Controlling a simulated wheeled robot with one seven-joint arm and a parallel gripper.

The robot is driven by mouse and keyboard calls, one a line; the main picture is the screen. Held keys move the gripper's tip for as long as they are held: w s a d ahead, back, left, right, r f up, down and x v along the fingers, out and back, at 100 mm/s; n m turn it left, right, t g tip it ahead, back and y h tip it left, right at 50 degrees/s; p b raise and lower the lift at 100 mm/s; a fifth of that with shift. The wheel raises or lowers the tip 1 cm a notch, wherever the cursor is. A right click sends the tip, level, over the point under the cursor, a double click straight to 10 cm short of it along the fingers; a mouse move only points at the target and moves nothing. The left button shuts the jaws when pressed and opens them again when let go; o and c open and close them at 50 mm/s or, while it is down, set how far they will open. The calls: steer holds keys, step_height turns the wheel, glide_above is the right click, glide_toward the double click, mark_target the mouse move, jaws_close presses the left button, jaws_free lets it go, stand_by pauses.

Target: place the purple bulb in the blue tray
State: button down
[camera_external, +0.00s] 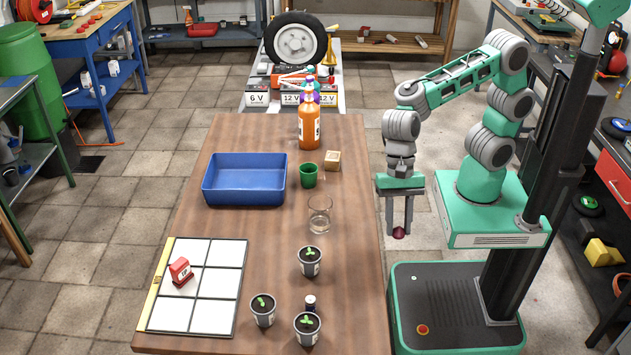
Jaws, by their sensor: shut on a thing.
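The purple bulb (399,233) is small and dark purple-red. It sits between the fingertips of my gripper (399,230), which is shut on it. My gripper points down just beyond the right edge of the table, with the bulb hanging in the air. The blue tray (244,198) is a rectangular open tray on the left far part of the table. Its visible inside looks empty. My gripper is to the right of the tray and well apart from it.
On the wooden table (220,140), a green cup (308,175), a wooden block (332,161), a clear glass (319,215) and an orange bottle (308,123) stand between tray and gripper or behind. Several potted seedlings (309,261) and a white-tiled board (197,287) with a red object (180,270) are nearer.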

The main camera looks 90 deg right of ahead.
steer(key=w+d+m+t, duration=0.2)
steer(key=w+d+m, duration=0.3)
steer(key=w, duration=0.6)
steer(key=w+d+m+t+h, duration=0.1)
steer(key=w+d+m, duration=0.2)
steer(key=w+d, duration=0.45)
steer(key=w+d+m+t+h, duration=0.1)
steer(key=w+d+m, duration=0.3)
steer(key=d, duration=0.7)
steer(key=w+d+m+h, duration=0.1)
steer(key=w+d+m, duration=0.1)
steer(key=w+d, duration=0.6)
steer(key=p, duration=0.3)
glide_toward(242, 186)
steer(key=shift+w+a+f+m, duration=0.15)
steer(key=shift+w+a+f, duration=0.05)
steer(key=shift+f, duration=0.2)
steer(key=shift+w+a+f+m, duration=0.15)
steer(key=shift+w+a+f, duration=0.05)
steer(key=shift+f, duration=0.15)
steer(key=shift+w+f+t, duration=0.3)
steer(key=shift+w+f, duration=0.05)
steer(key=shift+f, duration=0.1)
steer(key=shift+w+f+p, duration=0.1)
steer(key=shift+f+p, duration=0.35)
steer(key=shift+f, duration=1.2)
steer(key=shift+f, duration=0.1)
